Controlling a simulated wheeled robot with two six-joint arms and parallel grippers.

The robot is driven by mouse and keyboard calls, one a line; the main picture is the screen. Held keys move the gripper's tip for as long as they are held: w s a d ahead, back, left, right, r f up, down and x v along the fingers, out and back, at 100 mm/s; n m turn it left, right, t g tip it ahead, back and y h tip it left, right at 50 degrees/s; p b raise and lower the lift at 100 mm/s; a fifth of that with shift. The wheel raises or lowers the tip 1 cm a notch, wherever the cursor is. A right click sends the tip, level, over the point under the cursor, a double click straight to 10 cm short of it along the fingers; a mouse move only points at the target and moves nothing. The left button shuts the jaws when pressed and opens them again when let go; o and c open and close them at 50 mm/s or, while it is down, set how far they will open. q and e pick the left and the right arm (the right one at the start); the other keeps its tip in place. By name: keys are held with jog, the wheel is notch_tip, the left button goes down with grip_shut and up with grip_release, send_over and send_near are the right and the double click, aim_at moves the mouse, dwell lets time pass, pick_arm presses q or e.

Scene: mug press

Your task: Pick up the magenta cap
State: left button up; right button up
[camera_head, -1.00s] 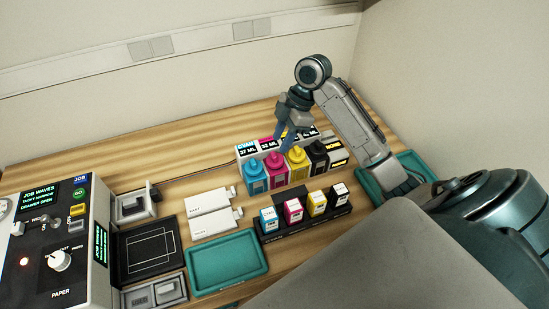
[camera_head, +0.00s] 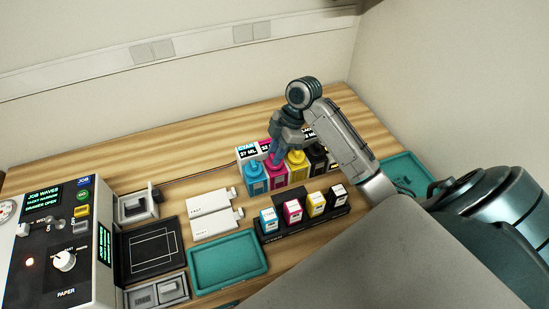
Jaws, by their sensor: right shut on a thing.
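The magenta bottle (camera_head: 276,176) stands upright in the back row, between the cyan bottle (camera_head: 256,181) and the yellow bottle (camera_head: 298,172). Its magenta cap (camera_head: 274,160) is on top, partly hidden by my right gripper (camera_head: 275,156). My right gripper points down from above, its fingertips at the cap, and is shut on it. The cap still sits at the top of the bottle. My left gripper is not in view.
A black rack (camera_head: 309,226) with several small ink cartridges stands in front of the bottles. A teal tray (camera_head: 228,263) lies front left, another teal tray (camera_head: 408,173) at right. The control panel (camera_head: 60,245) is far left.

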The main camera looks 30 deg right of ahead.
jog(key=shift+r, duration=0.1)
jog(key=shift+r+b, duration=0.35)
jog(key=shift+r, duration=0.2)
notch_tip(320, 180, up, 2)
jog(key=shift+r+b, duration=0.15)
jog(key=shift+b, duration=0.3)
jog(key=s+a+r+p, duration=0.1)
jog(key=s+a+p, duration=0.1)
jog(key=s+a, duration=0.35)
jog(key=s+a+r+p, duration=0.1)
jog(key=s+a, duration=0.1)
jog(key=s, duration=0.6)
jog(key=w+d+r+y+p, duration=0.1)
jog(key=w+d, duration=0.3)
jog(key=w, duration=0.3)
jog(key=w+d+y+p, duration=0.1)
jog(key=w+d, duration=0.3)
jog(key=w, duration=0.2)
jog(key=shift+t, duration=0.4)
notch_tip(320, 180, down, 4)
jog(key=b, duration=0.4)
jog(key=shift+d+f, duration=0.15)
jog(key=shift+f+b, duration=0.35)
jog(key=shift+f, duration=0.5)
jog(key=shift+r+p, duration=0.1)
jog(key=shift+p, duration=0.35)
